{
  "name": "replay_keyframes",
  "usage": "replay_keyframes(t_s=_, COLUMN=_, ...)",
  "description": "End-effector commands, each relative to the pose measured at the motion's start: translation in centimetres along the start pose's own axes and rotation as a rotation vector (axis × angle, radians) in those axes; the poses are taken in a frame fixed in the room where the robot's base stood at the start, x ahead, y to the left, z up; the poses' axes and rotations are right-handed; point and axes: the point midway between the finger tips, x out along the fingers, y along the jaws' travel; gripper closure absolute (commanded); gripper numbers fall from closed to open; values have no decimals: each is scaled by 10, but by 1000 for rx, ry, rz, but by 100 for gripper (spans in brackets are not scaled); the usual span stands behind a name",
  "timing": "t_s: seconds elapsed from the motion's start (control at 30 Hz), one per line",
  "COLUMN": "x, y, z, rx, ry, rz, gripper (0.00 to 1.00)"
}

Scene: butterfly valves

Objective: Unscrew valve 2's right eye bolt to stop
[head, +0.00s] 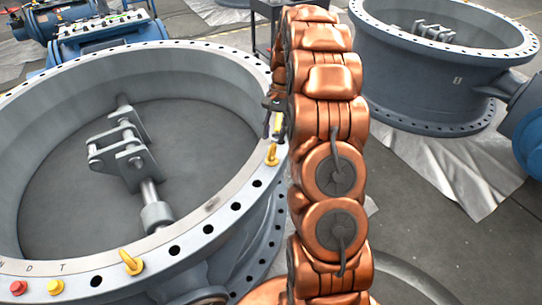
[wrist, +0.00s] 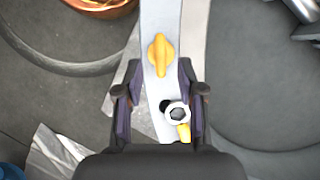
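A large grey valve (head: 60,110) fills the left of the head view, with no number legible on it. On its flange are a yellow eye bolt (head: 131,262) at the near side and a yellow eye bolt (head: 272,155) at the right; the latter seems to be the yellow eye bolt (wrist: 160,55) in the wrist view. My gripper (head: 272,104) is above the flange's right side, partly hidden by my arm. In the wrist view my gripper (wrist: 159,108) is open, its fingers on either side of the flange. A pale ring-shaped fitting with a yellow part (wrist: 184,131) shows between them, contact unclear.
A second grey valve (head: 430,80), with a mark like "1", stands at the right on a silvery sheet (head: 450,165). Blue equipment (head: 105,35) is at the back left.

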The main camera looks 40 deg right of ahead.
Motion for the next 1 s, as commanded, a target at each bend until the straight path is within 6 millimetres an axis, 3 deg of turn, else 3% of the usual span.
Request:
replay_keyframes(t_s=0.27, x=21, y=0, z=1, rx=-1, ry=1, rz=0, gripper=61)
replay_keyframes(t_s=0.63, x=69, y=0, z=1, rx=-2, ry=-2, rz=0, gripper=61)
replay_keyframes(t_s=1.0, x=75, y=0, z=1, rx=-2, ry=1, rz=0, gripper=64)
